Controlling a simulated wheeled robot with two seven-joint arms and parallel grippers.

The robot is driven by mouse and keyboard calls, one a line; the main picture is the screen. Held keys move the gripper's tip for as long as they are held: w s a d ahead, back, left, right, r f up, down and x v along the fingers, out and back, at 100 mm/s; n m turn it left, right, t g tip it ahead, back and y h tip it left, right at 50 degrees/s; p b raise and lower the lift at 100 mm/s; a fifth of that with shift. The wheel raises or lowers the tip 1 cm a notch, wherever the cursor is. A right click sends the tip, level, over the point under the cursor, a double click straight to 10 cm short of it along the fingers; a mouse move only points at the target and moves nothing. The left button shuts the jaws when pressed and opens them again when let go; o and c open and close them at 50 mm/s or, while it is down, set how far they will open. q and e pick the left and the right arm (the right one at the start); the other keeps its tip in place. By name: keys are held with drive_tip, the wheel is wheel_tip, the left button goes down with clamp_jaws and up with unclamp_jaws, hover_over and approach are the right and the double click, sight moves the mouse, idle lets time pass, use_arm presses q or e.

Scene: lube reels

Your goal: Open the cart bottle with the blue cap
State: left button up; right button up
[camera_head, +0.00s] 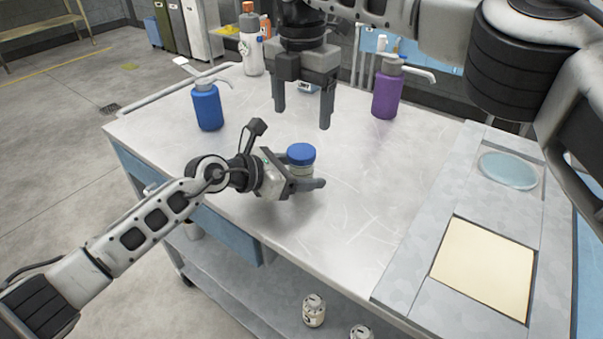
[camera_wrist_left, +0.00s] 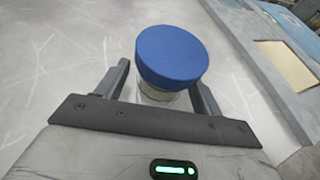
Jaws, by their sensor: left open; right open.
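The bottle with the blue cap (camera_head: 301,154) stands upright on the cart top (camera_head: 350,220). Its cap is on, and it also shows in the left wrist view (camera_wrist_left: 172,56). The clear body below the cap is partly hidden by the gripper. My left gripper (camera_head: 308,184) is open, low over the cart, with its fingers on either side of the bottle; in the wrist view (camera_wrist_left: 160,85) gaps show between fingers and bottle. My right gripper (camera_head: 301,112) is open and empty, pointing down above and behind the bottle.
A blue pump bottle (camera_head: 207,107) stands at the left and a purple pump bottle (camera_head: 387,92) at the back right. A white bottle with an orange cap (camera_head: 250,48) is at the back. A grey panel with a cream square (camera_head: 484,268) lies at the right.

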sight(301, 151)
use_arm(q)
clamp_jaws()
use_arm(e)
drive_tip(key=shift+a+m, duration=0.15)
drive_tip(key=shift+m, duration=1.85)
drive_tip(key=shift+f, duration=0.25)
drive_tip(key=shift+m, duration=0.3)
wheel_tip(301, 151, down, 8)
drive_tip(key=shift+r, duration=0.25)
drive_tip(key=c, duration=1.1)
